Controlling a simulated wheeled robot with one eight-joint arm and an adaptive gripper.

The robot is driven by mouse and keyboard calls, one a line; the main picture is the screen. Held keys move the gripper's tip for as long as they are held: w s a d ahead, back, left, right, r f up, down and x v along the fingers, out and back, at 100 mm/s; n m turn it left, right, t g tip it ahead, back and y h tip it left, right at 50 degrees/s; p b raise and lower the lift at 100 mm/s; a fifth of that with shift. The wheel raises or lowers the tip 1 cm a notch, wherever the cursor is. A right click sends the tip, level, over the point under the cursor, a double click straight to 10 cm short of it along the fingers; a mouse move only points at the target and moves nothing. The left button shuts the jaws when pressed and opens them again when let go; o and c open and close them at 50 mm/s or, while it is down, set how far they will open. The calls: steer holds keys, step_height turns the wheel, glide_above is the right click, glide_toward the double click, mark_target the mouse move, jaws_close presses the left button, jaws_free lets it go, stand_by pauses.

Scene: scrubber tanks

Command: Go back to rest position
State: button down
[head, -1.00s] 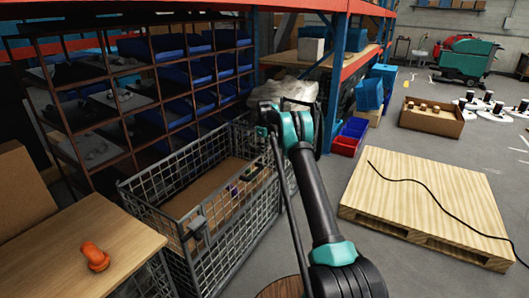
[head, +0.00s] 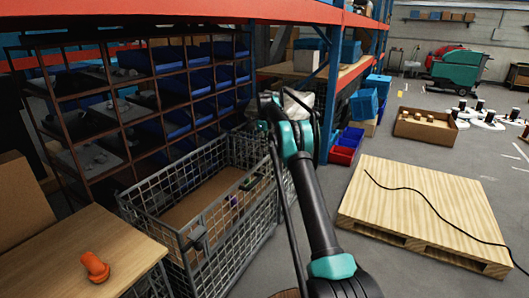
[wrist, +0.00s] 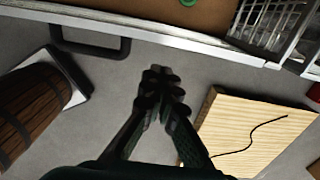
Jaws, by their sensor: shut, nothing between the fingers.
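My gripper (wrist: 160,88) shows in the wrist view with its two dark fingers together and nothing between them. It hangs above bare grey floor, between a wooden barrel on the left and a wooden pallet on the right. In the head view my black and teal arm rises from the lower right and bends near the wire cage. My gripper cannot be made out there.
A wire cage (head: 197,240) with cardboard inside stands left of my arm. An orange fitting (head: 95,267) lies on a wooden table (head: 60,262). The pallet (head: 425,205) bears a black cable. The barrel (wrist: 32,112) is near my gripper. Shelving stands behind.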

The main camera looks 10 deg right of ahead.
steer(key=s+d+r+n+t, duration=0.1)
steer(key=s+r+n, duration=0.25)
steer(key=s, duration=0.55)
steer(key=s+d+r+n, duration=0.1)
steer(key=s+r+n, duration=0.2)
steer(key=s+n, duration=0.35)
steer(key=s+d+r+n+t, duration=0.1)
steer(key=s+d+r+n, duration=0.15)
steer(key=s, duration=0.75)
steer(key=s+f+n, duration=0.4)
steer(key=s, duration=0.8)
steer(key=s+f+n+t, duration=0.1)
steer(key=s+f+n, duration=0.2)
steer(key=s, duration=0.9)
steer(key=s+d+f+n+t, duration=0.1)
steer(key=s+f+n, duration=0.3)
steer(key=s, duration=0.9)
steer(key=shift+f+n, duration=0.3)
steer(key=shift+n, duration=0.55)
